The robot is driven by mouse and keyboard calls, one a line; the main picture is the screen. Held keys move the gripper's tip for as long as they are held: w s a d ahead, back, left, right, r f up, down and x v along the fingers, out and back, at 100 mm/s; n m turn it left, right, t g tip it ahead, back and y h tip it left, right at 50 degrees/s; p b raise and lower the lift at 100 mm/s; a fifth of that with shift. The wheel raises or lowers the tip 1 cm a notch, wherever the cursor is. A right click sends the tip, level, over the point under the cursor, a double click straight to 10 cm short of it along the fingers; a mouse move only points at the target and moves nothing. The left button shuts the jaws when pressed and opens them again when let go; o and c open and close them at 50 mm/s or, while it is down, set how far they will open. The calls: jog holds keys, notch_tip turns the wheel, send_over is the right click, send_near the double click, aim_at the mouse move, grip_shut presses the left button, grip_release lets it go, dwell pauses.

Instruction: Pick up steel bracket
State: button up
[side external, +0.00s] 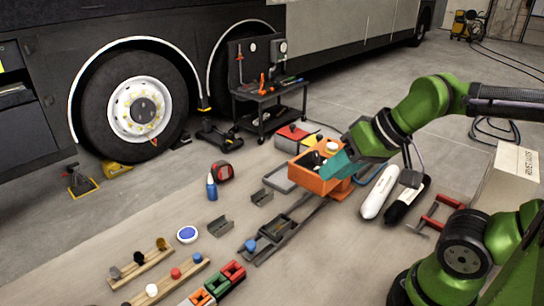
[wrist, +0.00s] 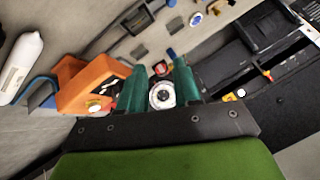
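Two small grey metal channel pieces lie on the bench top in the side view, one near the middle (side external: 262,197) and one further left (side external: 220,226). Either could be the steel bracket; I cannot tell which. A small grey piece (wrist: 140,52) also shows in the wrist view. My gripper (side external: 337,167) hangs over the orange bin (side external: 318,186), right of both pieces and apart from them. In the wrist view its teal fingers (wrist: 160,85) stand apart. A round pale thing (wrist: 162,98) shows between them; its distance is unclear.
A dark rail tray (side external: 290,229) lies in front of the bin. A red tape measure (side external: 223,171), blue bottle (side external: 212,188), blue-white disc (side external: 187,234) and peg racks (side external: 165,283) stand leftward. White and black cylinders (side external: 380,192) lie at right. Bare bench surrounds the grey pieces.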

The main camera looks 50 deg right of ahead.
jog(key=m+g+h, duration=0.2)
jog(key=m+g, duration=0.5)
jog(key=m, duration=0.2)
send_over(279, 225)
jog(key=a, duration=0.1)
notch_tip(279, 225, down, 6)
jog(key=w+m, duration=0.1)
jog(key=m, duration=0.4)
jog(key=f, duration=1.5)
jog(key=shift+w+d+f, duration=0.2)
jog(key=shift+f, duration=0.15)
jog(key=shift+c, duration=0.3)
grip_shut()
